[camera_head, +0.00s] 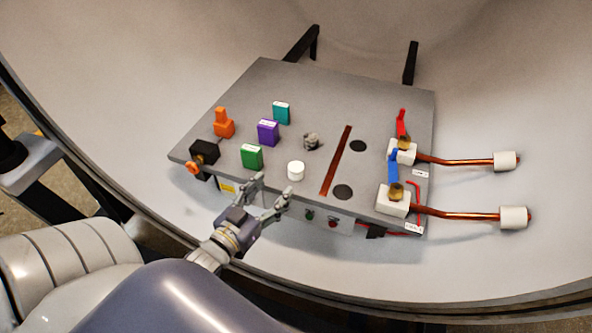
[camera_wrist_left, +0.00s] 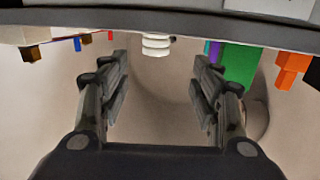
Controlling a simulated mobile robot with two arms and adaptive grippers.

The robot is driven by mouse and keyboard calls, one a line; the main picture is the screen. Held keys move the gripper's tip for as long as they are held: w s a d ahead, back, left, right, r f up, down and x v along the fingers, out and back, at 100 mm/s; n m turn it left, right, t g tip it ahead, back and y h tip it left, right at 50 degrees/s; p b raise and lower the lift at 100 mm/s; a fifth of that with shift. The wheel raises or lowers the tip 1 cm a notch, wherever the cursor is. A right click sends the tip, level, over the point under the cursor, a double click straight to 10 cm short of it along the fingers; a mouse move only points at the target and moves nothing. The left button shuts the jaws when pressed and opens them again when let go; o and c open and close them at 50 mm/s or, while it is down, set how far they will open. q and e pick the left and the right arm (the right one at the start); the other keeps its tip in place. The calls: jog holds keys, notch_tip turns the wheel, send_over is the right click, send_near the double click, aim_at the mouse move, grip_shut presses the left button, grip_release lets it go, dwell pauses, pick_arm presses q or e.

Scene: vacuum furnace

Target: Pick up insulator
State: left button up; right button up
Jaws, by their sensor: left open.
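The insulator is a small white cylinder (camera_head: 295,171) standing upright near the front edge of the grey plate. In the left wrist view the white ribbed insulator (camera_wrist_left: 156,44) shows at the top middle, beyond the gap between the fingers. My left gripper (camera_head: 271,190) is open and empty at the front edge of the plate, just short of the insulator. In the left wrist view its two fingers (camera_wrist_left: 160,75) are spread apart, with nothing between them. My right gripper is not in view.
Green (camera_head: 252,157), purple (camera_head: 268,132) and teal (camera_head: 281,113) blocks stand left of the insulator on the plate (camera_head: 330,95). A dark lump (camera_head: 311,141) stands behind it and a copper strip (camera_head: 337,160) lies to its right. Valves with blue (camera_head: 393,167) and red (camera_head: 402,124) levers stand at right.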

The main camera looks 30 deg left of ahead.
aim_at(292, 172)
pick_arm(q)
jog(key=w, duration=0.4)
jog(key=shift+w+a+p, duration=0.1)
jog(key=shift+w+p, duration=0.25)
jog(key=w, duration=0.3)
jog(key=w+p, duration=0.1)
jog(key=w, duration=0.1)
jog(key=shift+d+f, duration=0.25)
jog(key=shift+w+f, duration=0.15)
jog(key=shift+w, duration=0.4)
jog(key=c, duration=1.2)
